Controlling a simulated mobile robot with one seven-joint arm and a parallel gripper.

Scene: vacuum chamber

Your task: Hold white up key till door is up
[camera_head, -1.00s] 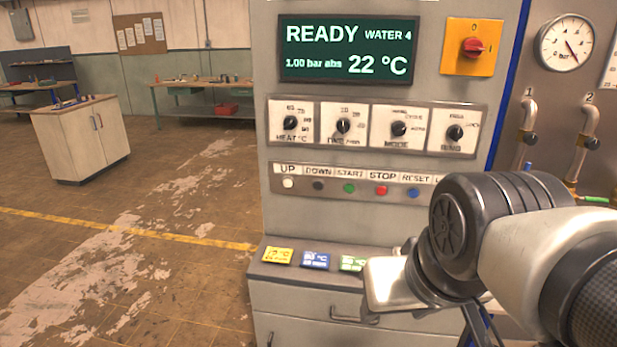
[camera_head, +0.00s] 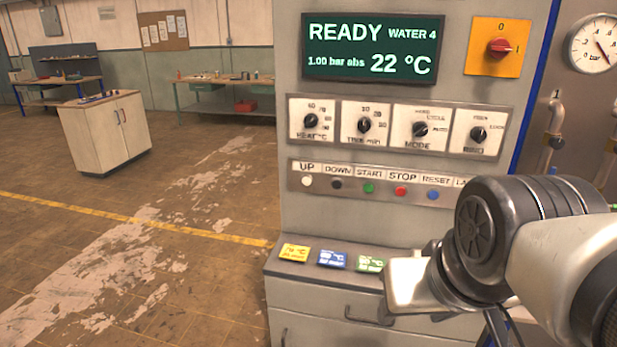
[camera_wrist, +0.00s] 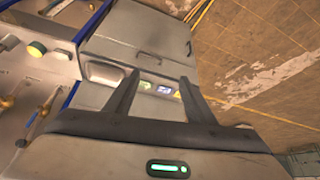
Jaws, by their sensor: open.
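The white UP key (camera_head: 307,181) is the leftmost of a row of round keys on the grey control panel, under its UP label. The dark DOWN key (camera_head: 336,184) is just right of it. My gripper shows in the wrist view (camera_wrist: 157,88) with two dark fingers spread apart and nothing between them. In the head view, my arm's end is low and right of the UP key, in front of the ledge and clear of the key. The fingers cannot be made out there. I cannot make out the door in either view.
A green display (camera_head: 373,48) reads READY, WATER 4, 1.00 bar abs, 22 °C. Several dials and a red switch (camera_head: 499,47) are above the keys. Coloured cards (camera_head: 332,259) lie on the ledge below. Open floor is at left, with a wooden cabinet (camera_head: 105,135) farther back.

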